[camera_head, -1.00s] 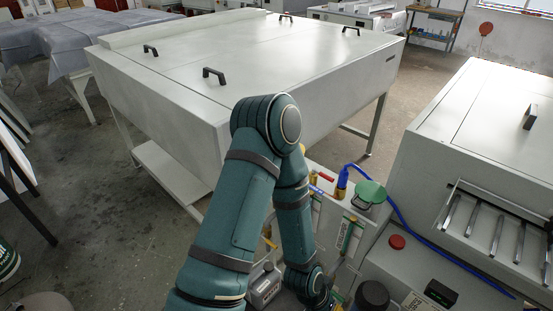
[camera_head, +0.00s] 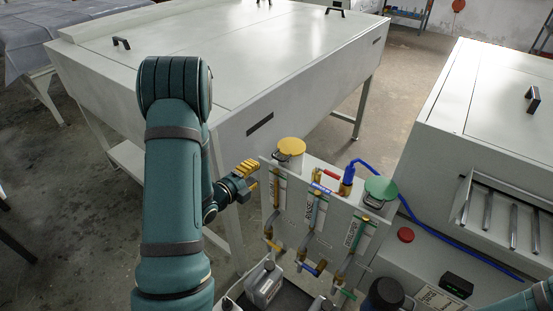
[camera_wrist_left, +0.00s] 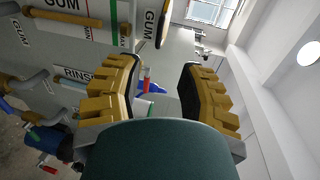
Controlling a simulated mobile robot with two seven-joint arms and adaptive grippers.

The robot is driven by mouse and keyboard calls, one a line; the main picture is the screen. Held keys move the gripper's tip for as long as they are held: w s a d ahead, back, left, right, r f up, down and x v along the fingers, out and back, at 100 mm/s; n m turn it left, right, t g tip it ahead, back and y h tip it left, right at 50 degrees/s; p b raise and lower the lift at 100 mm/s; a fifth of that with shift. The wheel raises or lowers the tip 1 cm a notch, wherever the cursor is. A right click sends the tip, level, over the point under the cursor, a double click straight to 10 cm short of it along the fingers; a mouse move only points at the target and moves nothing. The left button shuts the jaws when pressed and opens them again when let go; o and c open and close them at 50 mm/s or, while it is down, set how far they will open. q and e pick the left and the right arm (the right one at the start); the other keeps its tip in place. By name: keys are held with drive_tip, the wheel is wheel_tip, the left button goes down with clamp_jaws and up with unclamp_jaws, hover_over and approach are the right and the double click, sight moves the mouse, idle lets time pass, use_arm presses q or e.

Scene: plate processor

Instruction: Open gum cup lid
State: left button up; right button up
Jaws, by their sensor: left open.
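The gum cup's yellow lid (camera_head: 291,146) sits closed on top of the white panel in the head view, at the panel's left end. My left gripper (camera_head: 250,171) is just left of and a little below this lid, apart from it, with yellow fingers pointing right. In the left wrist view the gripper (camera_wrist_left: 158,85) is open with nothing between its fingers. The panel's GUM label (camera_wrist_left: 70,28) shows at the upper left there. Of my right arm only a teal piece shows at the lower right corner of the head view; its gripper is out of sight.
A green lid (camera_head: 380,188) and a blue hose (camera_head: 405,206) lie right of the yellow lid. Pipes with coloured valve handles run down the panel (camera_head: 327,232). A large white table (camera_head: 215,65) stands behind, and a white machine (camera_head: 490,110) stands at right.

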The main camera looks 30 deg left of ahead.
sight(277, 159)
use_arm(q)
drive_tip(key=x, duration=1.2)
drive_tip(key=shift+w+d+f, duration=0.1)
drive_tip(key=shift+f, duration=0.1)
clamp_jaws()
